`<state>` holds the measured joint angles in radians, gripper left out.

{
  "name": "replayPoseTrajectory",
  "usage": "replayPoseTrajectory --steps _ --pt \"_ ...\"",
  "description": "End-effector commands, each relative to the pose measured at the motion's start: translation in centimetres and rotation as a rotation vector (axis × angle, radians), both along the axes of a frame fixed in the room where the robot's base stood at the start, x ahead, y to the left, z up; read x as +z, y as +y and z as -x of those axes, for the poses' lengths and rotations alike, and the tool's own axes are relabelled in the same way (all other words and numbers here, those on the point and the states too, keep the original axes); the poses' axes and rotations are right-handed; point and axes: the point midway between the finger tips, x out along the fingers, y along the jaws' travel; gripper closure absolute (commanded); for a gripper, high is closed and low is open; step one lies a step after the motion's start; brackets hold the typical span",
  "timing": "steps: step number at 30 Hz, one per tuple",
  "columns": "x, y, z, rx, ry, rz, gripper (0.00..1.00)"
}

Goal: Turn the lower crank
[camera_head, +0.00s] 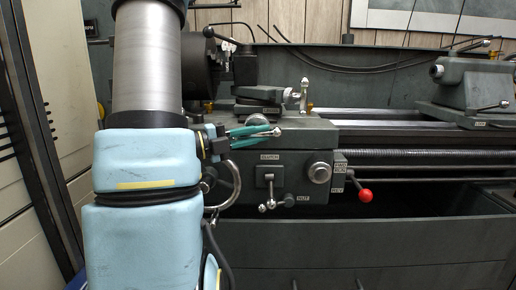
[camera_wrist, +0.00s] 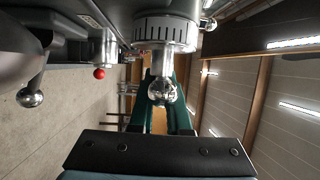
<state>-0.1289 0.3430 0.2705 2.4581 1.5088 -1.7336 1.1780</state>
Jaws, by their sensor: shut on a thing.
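The lower crank (camera_head: 257,118) is on the front of the lathe carriage, in the middle of the head view. In the wrist view its graduated silver collar (camera_wrist: 165,28) is at the top, and a shiny ball end (camera_wrist: 162,90) points toward the camera. My gripper (camera_head: 265,132) has green fingers that reach right from my blue arm. In the wrist view the fingers of my gripper (camera_wrist: 165,105) lie on both sides of the ball end and are shut on it. The fingers and my arm hide part of the crank.
A handwheel (camera_head: 222,185) is just below my gripper. A lever with a red knob (camera_head: 365,195) sticks out at the right of the apron. A small upright handle (camera_head: 304,95) stands above right. The tailstock (camera_head: 470,88) is at the far right.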

Motion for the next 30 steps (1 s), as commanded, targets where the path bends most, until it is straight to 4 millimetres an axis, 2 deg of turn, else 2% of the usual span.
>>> replayPoseTrajectory --steps 17,18,24,26,30 --pt "0.25 0.16 -0.37 0.011 -0.007 0.035 1.0" --pt "0.25 0.16 -0.37 0.011 -0.007 0.035 0.84" --pt "0.16 0.17 -0.39 0.012 -0.006 0.033 0.61" --pt "0.13 0.17 -0.37 0.012 -0.005 0.033 0.55" --pt "0.1 0.11 -0.26 0.009 -0.003 0.034 0.55"
